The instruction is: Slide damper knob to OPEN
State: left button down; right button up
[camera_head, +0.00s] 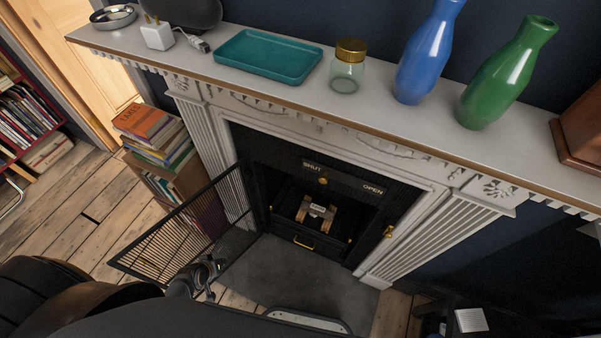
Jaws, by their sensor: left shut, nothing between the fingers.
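The damper knob (323,181) is a small brass knob on the dark panel at the top of the fireplace opening. The word OPEN (373,189) is farther right and lower in the picture. My left gripper (216,267) is shut and empty, low in front of the open mesh fire gate, well below and left of the knob and apart from it. My right gripper is not in view.
The black mesh gate (172,238) swings out to the left of the hearth (300,275). A box of books (160,150) stands left of the fireplace. The mantel (215,80) above holds a teal tray (268,56), a jar (347,66), and blue (425,55) and green (503,75) vases.

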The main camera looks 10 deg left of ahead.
pick_arm(q)
jog(key=w+d+r+n+t+h+p, duration=0.1)
jog(key=w+d+r+t+h, duration=0.15)
jog(key=w+r, duration=0.9)
jog(key=w+d+r+t+h, duration=0.1)
jog(key=d+r+h, duration=0.3)
jog(key=r, duration=1)
jog(key=w+d+r+t+h+p, duration=0.1)
jog(key=d+r+h, duration=0.3)
jog(key=d+r, duration=0.5)
notch_tip(320, 180, up, 6)
jog(key=shift+w+d+f, duration=0.2)
jog(key=shift+w, duration=0.05)
jog(key=shift+w+t, duration=0.1)
jog(key=shift+t, duration=0.15)
jog(key=p, duration=0.4)
send_near(325, 177)
jog(key=shift+m+y, duration=0.35)
jog(key=shift+m, duration=0.05)
jog(key=shift+w+d+f, duration=0.3)
jog(key=shift+w+d, duration=0.1)
jog(key=shift+w, duration=0.4)
jog(key=shift+w+d+f, duration=0.3)
jog(key=shift+w+d, duration=0.1)
jog(key=shift+w, duration=0.45)
jog(key=shift+w+d+f, duration=0.25)
jog(key=shift+w+d, duration=0.15)
jog(key=shift+w, duration=0.4)
